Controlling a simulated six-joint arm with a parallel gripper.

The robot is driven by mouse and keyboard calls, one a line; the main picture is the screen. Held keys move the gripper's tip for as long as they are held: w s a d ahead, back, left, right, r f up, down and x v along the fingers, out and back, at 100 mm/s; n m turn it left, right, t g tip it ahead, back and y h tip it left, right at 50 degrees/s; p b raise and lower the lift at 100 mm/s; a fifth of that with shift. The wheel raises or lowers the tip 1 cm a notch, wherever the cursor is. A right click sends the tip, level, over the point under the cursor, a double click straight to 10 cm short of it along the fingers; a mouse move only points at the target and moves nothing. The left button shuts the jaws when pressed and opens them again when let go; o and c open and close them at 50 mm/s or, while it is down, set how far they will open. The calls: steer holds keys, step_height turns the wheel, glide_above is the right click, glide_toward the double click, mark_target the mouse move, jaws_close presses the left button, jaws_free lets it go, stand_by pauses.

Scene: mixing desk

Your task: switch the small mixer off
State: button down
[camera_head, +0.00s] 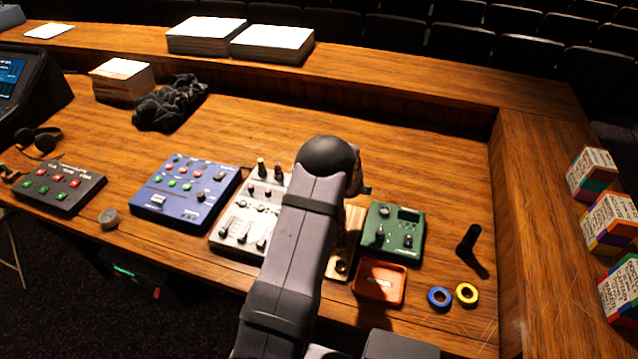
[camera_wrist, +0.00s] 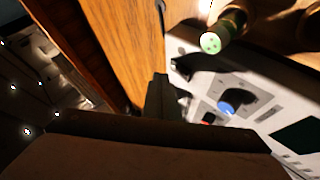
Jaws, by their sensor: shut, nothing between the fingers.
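A pale grey mixer (camera_head: 232,222) with faders and small knobs stands near the desk's front edge in the head view. I take it for the small mixer. My arm crosses in front of its right part. The wrist view shows a pale panel (camera_wrist: 262,88) close by, with a blue knob (camera_wrist: 229,108) and a small red control (camera_wrist: 207,119); it looks like this mixer. My gripper (camera_wrist: 160,82) is shut and empty, its dark fingers at the panel's left edge. I cannot tell if they touch it. In the head view my arm hides the fingers. The power switch's position cannot be made out.
A blue mixer (camera_head: 184,190) stands left of the grey one. A green box (camera_head: 392,232) and an orange tray (camera_head: 379,282) lie right of my arm. A green-ended cylinder (camera_wrist: 212,42) is beside the panel.

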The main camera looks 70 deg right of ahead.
steer(key=shift+r, duration=0.15)
steer(key=r+p, duration=0.4)
steer(key=shift+a+r, duration=0.3)
steer(key=shift+r, duration=0.05)
stand_by(0.3)
